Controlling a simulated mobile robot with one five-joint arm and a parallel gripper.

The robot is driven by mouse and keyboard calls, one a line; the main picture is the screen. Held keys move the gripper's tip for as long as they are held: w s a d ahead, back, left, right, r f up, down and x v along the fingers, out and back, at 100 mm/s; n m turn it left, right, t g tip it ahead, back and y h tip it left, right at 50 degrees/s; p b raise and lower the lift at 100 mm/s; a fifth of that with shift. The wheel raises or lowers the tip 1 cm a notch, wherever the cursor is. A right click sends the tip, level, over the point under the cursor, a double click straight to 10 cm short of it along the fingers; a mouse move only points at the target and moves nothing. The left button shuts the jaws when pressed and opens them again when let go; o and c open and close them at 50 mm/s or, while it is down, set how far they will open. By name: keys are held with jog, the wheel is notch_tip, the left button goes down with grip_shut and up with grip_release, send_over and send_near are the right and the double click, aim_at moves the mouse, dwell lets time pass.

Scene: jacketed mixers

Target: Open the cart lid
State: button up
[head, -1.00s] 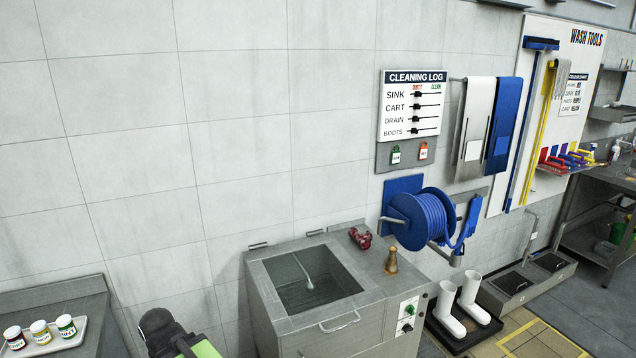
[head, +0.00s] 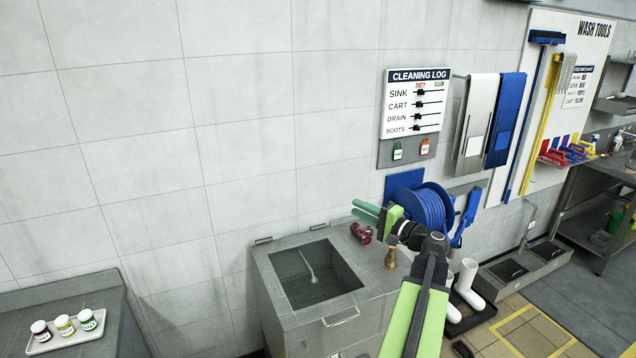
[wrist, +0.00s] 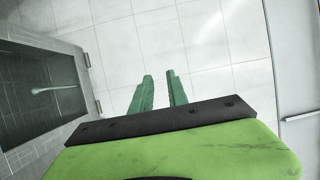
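A grey steel unit stands against the wall, with a framed rectangular top (head: 279,287) that looks like a lid. Two hinge-like fittings sit at its back edge and a bar handle (head: 341,317) at its front. A dark basin with a spout (head: 309,264) shows inside the frame; I cannot tell whether glass covers it. My gripper (head: 366,212) is open and empty, its green fingers parallel and apart. In the head view it appears right of the frame, above the unit's back. In the wrist view the fingers (wrist: 160,80) point at the tiled wall, with the basin (wrist: 42,90) at left.
A red valve-like part (head: 361,233) and a brass-coloured piece (head: 390,259) stand on the unit's right side. A blue hose reel (head: 428,207) hangs behind my arm. White boots (head: 467,273) stand at right. A tray (head: 92,340) with jars lies at left.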

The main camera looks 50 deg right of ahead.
jog(key=w, duration=1.7)
jog(key=shift+w+r+p, duration=0.15)
jog(key=shift+r+p, duration=0.2)
jog(key=shift+r, duration=0.1)
grip_shut()
dwell(0.4)
grip_release()
jog(key=s, duration=1.7)
jog(key=shift+s+f+b, duration=0.25)
jog(key=shift+f+b, duration=0.15)
jog(key=shift+b, duration=0.05)
